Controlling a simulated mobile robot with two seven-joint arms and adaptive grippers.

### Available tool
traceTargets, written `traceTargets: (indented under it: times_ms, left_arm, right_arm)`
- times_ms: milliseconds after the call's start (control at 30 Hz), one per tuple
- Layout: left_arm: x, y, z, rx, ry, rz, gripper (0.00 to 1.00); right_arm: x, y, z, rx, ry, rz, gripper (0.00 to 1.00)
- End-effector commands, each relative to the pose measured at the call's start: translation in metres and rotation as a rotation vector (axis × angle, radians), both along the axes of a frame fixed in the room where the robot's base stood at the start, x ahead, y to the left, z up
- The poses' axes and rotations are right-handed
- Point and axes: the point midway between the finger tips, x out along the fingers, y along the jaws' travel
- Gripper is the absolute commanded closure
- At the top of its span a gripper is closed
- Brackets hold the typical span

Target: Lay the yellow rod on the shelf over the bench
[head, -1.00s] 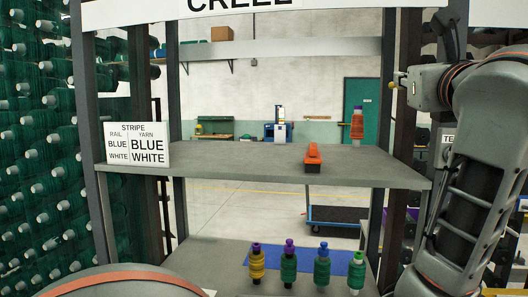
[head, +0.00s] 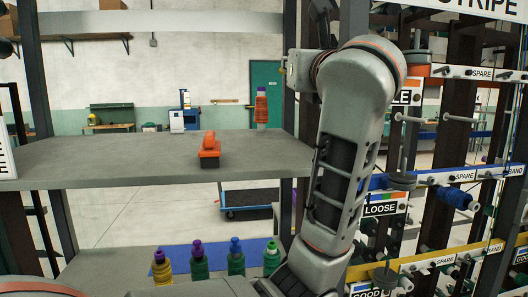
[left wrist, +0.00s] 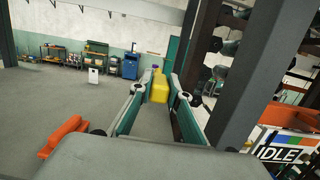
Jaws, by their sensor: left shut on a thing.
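The grey shelf (head: 110,160) spans the left half of the head view, over the lower bench (head: 110,262). In the left wrist view the fingers of my left gripper (left wrist: 158,92) are closed on a yellow piece, which I take to be the yellow rod (left wrist: 159,88), seen nearly end-on. The gripper is at the shelf's right side, near the dark upright. My right gripper is not in view.
An orange tool with a dark base (head: 209,151) lies on the shelf, left of my gripper; an orange bobbin (head: 261,108) stands at its back right. Several bobbins (head: 236,258) stand on the bench. A dark upright (head: 290,110) bounds the shelf. The shelf's left part is clear.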

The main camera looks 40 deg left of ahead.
Motion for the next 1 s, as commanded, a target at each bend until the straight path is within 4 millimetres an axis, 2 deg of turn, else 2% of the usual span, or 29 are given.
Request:
traceTargets:
  times_ms: [500, 633, 867, 1000]
  left_arm:
    - [0.0, 0.001, -0.122, 0.003, 0.004, 0.003, 1.0]
    - [0.0, 0.001, -0.14, 0.002, 0.002, 0.002, 1.0]
    - [0.0, 0.001, -0.154, 0.002, 0.002, 0.001, 1.0]
    - [0.0, 0.001, -0.173, 0.003, 0.004, 0.002, 1.0]
  right_arm:
    - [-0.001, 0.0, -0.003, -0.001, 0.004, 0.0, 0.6]
    - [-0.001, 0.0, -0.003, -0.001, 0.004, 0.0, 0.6]
    - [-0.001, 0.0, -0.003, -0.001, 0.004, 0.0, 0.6]
    - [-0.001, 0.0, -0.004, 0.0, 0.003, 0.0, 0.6]
